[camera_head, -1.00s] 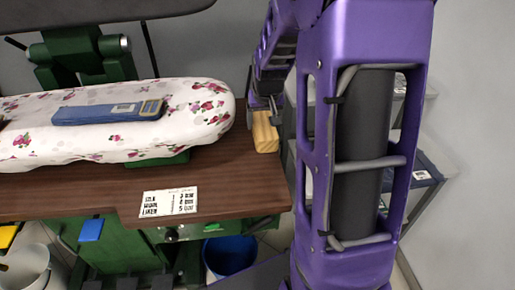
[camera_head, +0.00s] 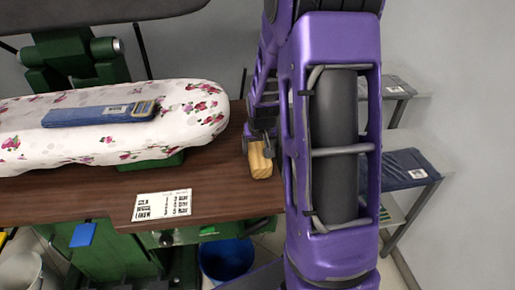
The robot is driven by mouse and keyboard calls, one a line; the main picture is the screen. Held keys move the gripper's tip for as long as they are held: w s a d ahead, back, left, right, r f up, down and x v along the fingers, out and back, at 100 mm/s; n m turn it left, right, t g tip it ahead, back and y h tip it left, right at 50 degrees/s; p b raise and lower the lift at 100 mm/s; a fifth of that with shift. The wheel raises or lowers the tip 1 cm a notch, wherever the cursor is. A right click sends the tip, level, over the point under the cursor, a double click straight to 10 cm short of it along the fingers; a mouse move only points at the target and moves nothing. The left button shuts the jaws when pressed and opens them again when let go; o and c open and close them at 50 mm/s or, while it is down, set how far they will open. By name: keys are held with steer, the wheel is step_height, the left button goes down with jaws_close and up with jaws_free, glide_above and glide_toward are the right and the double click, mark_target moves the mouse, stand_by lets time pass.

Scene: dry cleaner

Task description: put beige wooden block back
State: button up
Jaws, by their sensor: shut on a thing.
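The beige wooden block (camera_head: 260,160) is at the right end of the brown table, partly hidden by my arm. My gripper (camera_head: 258,138) is above it and shut on its upper part. I cannot tell whether the block touches the table top or hangs just above it. My purple arm covers the area to the right of the block.
The brown table (camera_head: 100,200) carries a flowered ironing board (camera_head: 190,128) with a blue packet (camera_head: 100,113) on it, and a white printed card (camera_head: 162,205) near the front edge. Grey shelves (camera_head: 425,160) with dark blue folded items (camera_head: 395,168) stand at the right. A blue bucket (camera_head: 226,258) is below.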

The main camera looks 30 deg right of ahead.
steer(key=shift+f, duration=0.2)
steer(key=o, duration=1.2)
steer(key=shift+r, duration=0.1)
steer(key=shift+o, duration=0.2)
steer(key=shift+r, duration=0.1)
steer(key=shift+r, duration=0.3)
steer(key=p+v, duration=0.2)
steer(key=v, duration=0.9)
steer(key=shift+s+r, duration=0.2)
steer(key=shift+r, duration=0.05)
steer(key=shift+a, duration=0.1)
